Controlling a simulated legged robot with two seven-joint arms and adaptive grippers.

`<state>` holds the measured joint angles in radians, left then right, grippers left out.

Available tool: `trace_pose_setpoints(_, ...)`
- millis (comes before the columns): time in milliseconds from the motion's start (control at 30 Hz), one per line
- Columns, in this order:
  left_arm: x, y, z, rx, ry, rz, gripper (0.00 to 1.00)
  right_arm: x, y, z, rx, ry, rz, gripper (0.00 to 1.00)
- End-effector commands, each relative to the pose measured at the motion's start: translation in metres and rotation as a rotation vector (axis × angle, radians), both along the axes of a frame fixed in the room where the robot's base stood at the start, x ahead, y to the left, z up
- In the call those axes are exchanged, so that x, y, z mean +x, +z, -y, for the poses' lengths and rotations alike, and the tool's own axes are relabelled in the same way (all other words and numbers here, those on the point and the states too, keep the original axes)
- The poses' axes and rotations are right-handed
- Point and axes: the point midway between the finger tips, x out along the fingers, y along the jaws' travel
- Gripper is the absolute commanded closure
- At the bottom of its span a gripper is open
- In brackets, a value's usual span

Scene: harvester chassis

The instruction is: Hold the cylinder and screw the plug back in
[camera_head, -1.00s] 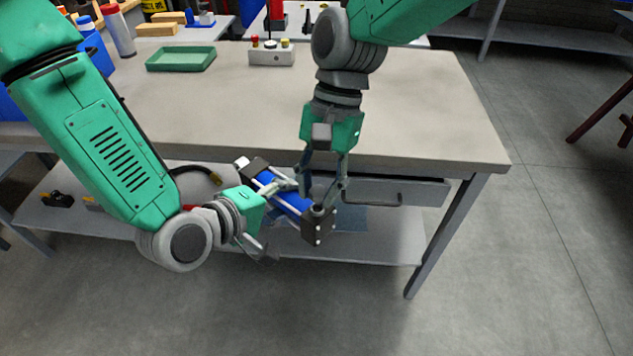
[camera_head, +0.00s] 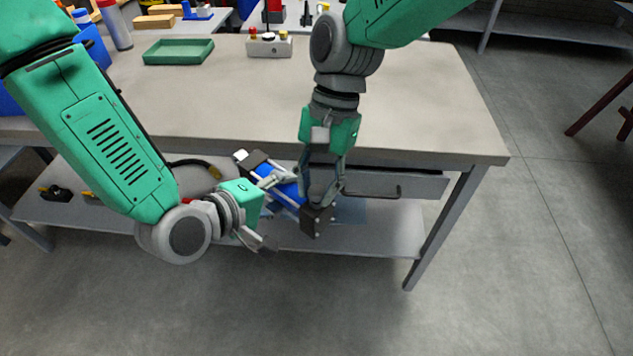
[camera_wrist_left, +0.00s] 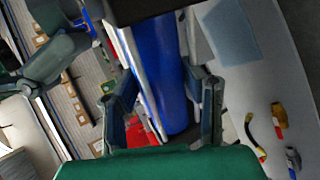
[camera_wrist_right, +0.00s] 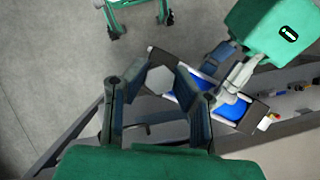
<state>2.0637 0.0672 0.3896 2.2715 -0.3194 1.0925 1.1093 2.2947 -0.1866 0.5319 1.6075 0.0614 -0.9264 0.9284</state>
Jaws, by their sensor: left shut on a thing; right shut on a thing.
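The cylinder has a blue barrel (camera_head: 289,192), silver rods and black end blocks, and is held tilted in front of the workbench. My left gripper (camera_head: 282,180) is shut around its barrel, which runs between the fingers in the left wrist view (camera_wrist_left: 165,80). My right gripper (camera_head: 322,196) points down at the near black end block (camera_head: 316,221). In the right wrist view a grey hexagonal piece, seemingly the plug (camera_wrist_right: 161,80), sits between the fingers against this end block. My right gripper is shut on it. The fingers hide how deep it sits.
The workbench top (camera_head: 420,110) is mostly clear, with a green tray (camera_head: 178,52) and a button box (camera_head: 269,45) at the back. A drawer (camera_head: 400,186) and a lower shelf (camera_head: 380,235) lie behind the cylinder. Open floor is on the right.

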Motion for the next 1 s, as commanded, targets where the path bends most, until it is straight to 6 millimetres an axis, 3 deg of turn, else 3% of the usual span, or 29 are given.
trace_pose_setpoints(367, 0.0016, 0.0030, 0.0008, -0.004, 0.000, 0.008, 1.00, -0.0001, -0.0068, 0.0000, -0.001, -0.002, 0.000, 1.00)
trace_pose_setpoints(467, 0.0017, 0.0031, 0.0009, -0.004, 0.000, 0.008, 1.00, -0.0011, -0.0064, 0.0004, -0.002, -0.072, 0.001, 1.00)
trace_pose_setpoints(567, 0.0016, 0.0032, 0.0010, -0.004, 0.000, 0.008, 1.00, -0.0027, -0.0057, 0.0012, -0.004, -0.313, 0.002, 1.00)
trace_pose_setpoints(800, 0.0016, 0.0033, 0.0013, -0.005, 0.000, 0.009, 1.00, -0.0047, -0.0068, -0.0012, -0.009, -1.100, 0.007, 1.00)
trace_pose_setpoints(1000, 0.0022, 0.0032, 0.0020, -0.005, -0.002, 0.009, 1.00, -0.0024, -0.0071, -0.0030, -0.006, -1.401, 0.004, 1.00)
